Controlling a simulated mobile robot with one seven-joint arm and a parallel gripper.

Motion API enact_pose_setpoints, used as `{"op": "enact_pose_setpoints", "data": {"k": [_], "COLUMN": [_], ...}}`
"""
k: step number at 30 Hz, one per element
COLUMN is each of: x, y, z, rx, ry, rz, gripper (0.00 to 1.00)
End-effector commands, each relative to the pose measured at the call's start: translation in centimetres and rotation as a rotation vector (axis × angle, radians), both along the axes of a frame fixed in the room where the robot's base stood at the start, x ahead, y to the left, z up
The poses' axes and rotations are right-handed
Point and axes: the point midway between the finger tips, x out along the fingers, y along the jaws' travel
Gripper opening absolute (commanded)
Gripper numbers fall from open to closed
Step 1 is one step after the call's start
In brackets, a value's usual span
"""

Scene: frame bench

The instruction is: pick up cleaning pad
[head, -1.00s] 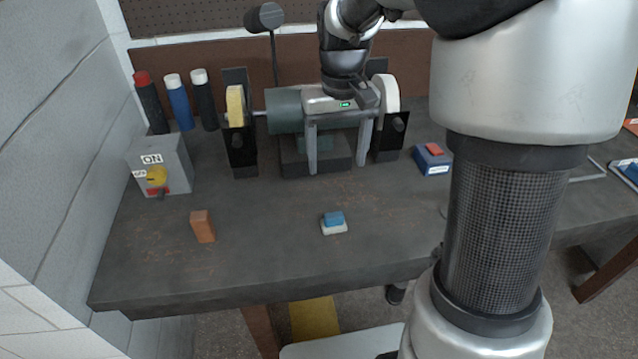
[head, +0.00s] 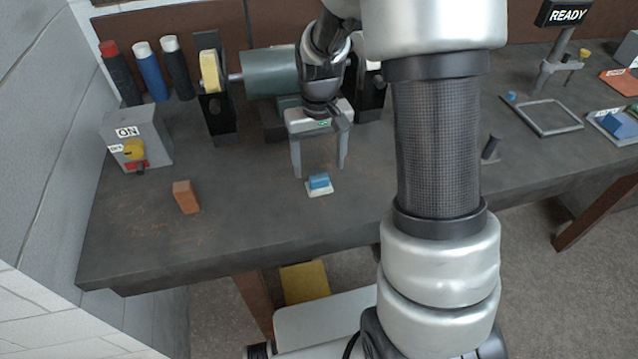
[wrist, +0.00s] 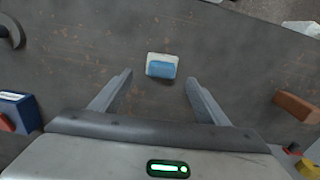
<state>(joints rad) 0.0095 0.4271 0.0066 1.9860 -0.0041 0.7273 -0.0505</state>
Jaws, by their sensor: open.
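The cleaning pad (head: 319,185) is a small block with a blue top and a white base, lying on the dark bench (head: 250,215). In the wrist view the pad (wrist: 161,66) lies beyond the fingertips, roughly midway between their lines. My gripper (head: 321,173) is open and empty, with its two fingers pointing down just behind and above the pad. In the wrist view both fingers of my gripper (wrist: 158,77) show apart, and the pad is not held.
A brown block (head: 186,197) stands on the bench to the left, near a grey switch box (head: 137,140) marked ON. A bench grinder (head: 270,72) stands behind my gripper. Several bottles (head: 150,72) stand at the back left. The bench around the pad is clear.

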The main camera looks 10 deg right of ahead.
Motion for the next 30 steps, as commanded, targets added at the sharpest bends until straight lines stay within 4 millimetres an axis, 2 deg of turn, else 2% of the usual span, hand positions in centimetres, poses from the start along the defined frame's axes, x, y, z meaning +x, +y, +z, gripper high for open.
{"op": "enact_pose_setpoints", "data": {"k": [9,18,20,26,30], "x": [-0.8,-0.7,-0.7,-0.7,-0.7], "y": [0.2,0.2,0.2,0.2,0.2], "z": [-4.4,-4.9,-4.9,-4.9,-4.9], "rx": [0.0,0.0,0.0,0.0,0.0], "ry": [0.003,0.0,0.0,0.0,0.0], "rz": [0.0,0.0,0.0,0.0,0.0], "gripper": [0.69,0.69,0.6,0.27,0.24]}}
